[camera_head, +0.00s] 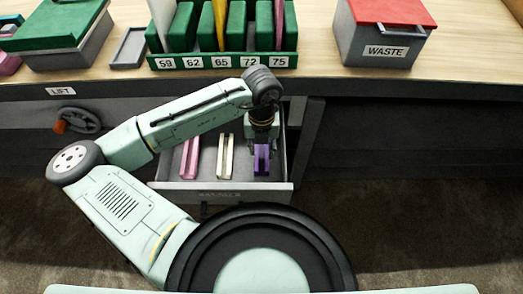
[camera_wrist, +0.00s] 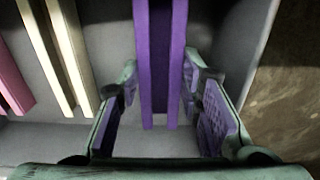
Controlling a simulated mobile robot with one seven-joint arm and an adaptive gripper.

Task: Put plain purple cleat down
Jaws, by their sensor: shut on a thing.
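The plain purple cleat (camera_head: 262,160) is in the right part of an open drawer (camera_head: 222,186), below my gripper (camera_head: 262,145). In the wrist view the purple cleat (camera_wrist: 160,55) runs lengthwise between the two fingers of my gripper (camera_wrist: 162,90), which is shut on it. I cannot tell whether the cleat touches the drawer floor. A pink cleat (camera_head: 190,158) and a cream cleat (camera_head: 225,156) lie side by side to its left. Both also show at the left of the wrist view.
On the bench above stand a green rack (camera_head: 222,63) with numbered slots, a red-lidded waste bin (camera_head: 380,35), a small grey tray (camera_head: 129,48) and a green-lidded box (camera_head: 58,28). A crank wheel (camera_head: 76,121) is left of the drawer. The drawer's side wall is close right of the cleat.

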